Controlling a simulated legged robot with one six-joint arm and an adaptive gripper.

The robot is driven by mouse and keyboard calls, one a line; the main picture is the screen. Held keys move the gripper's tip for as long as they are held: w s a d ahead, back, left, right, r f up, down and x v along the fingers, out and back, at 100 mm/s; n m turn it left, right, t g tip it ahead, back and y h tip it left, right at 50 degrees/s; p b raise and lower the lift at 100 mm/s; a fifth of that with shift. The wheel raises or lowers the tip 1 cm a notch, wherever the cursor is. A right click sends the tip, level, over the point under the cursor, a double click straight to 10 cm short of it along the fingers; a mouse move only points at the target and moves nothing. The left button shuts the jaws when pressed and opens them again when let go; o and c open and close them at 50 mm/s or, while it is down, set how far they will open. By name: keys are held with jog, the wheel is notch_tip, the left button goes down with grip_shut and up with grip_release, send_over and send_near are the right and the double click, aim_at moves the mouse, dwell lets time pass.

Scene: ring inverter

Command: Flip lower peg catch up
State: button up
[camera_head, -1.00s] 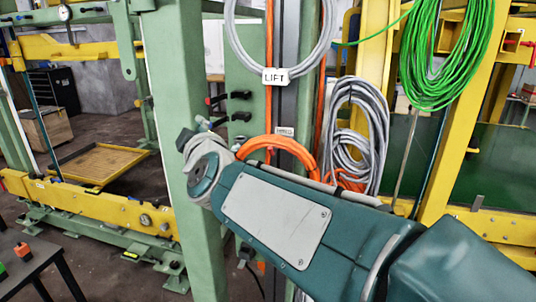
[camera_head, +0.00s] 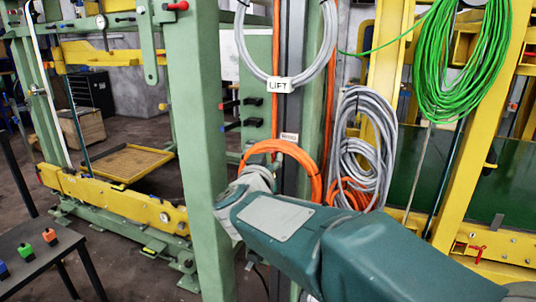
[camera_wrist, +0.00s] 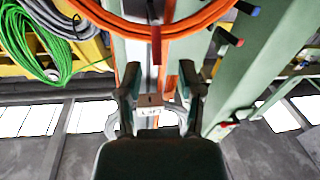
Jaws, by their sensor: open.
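Several dark pegs with red and blue tips stick out of the green panel in the head view; one is the upper blue-tipped peg (camera_head: 254,101) and one is the lower peg (camera_head: 253,122). I cannot tell which part is the lower peg catch. In the wrist view, a blue-tipped peg (camera_wrist: 247,7) and a red-tipped peg (camera_wrist: 230,37) show at upper right. My gripper (camera_wrist: 160,72) is open, with nothing seen between its fingers. The pegs are off to the right of it.
An orange hose loop (camera_head: 316,180) hangs close by my arm and crosses the top of the wrist view (camera_wrist: 160,33). Grey cable coils (camera_head: 362,150) and a green coil (camera_head: 465,65) hang to the right. A green post (camera_head: 203,150) stands left. A dark table (camera_head: 45,262) is lower left.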

aim_at(273, 154)
jog(key=shift+w+d, duration=1.1)
jog(key=shift+w, duration=0.5)
jog(key=shift+w+a+f, duration=0.1)
jog(key=shift+a, duration=1.05)
jog(key=shift+c, duration=0.5)
jog(key=shift+d, duration=0.2)
jog(key=c, duration=0.5)
jog(key=shift+d, duration=0.55)
grip_shut()
jog(key=shift+a, duration=0.15)
